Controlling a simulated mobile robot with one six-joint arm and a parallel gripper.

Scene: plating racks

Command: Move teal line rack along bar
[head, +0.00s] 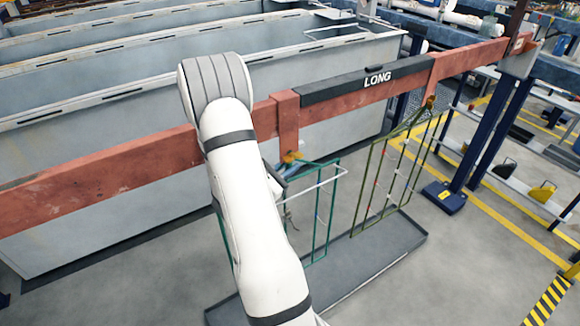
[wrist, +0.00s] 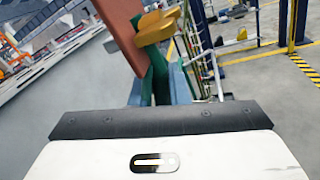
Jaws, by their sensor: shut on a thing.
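The teal line rack (head: 331,215) hangs under the red bar (head: 100,163) by a brass-coloured hook (head: 291,157), close to a red collar on the bar. My arm covers its left part in the head view. My gripper (head: 276,176), mostly hidden behind my arm there, is just below the hook. In the wrist view, my gripper (wrist: 160,88) is shut on the rack's green upright (wrist: 159,75), with a finger on each side. The hook (wrist: 155,27) shows just above, against the bar (wrist: 124,32).
A dark block marked LONG (head: 330,91) sits on the bar right of the collar. An olive rack (head: 383,175) hangs further right, beyond it. A grey drip tray (head: 350,262) lies on the floor below. Large grey tanks (head: 90,85) stand behind the bar.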

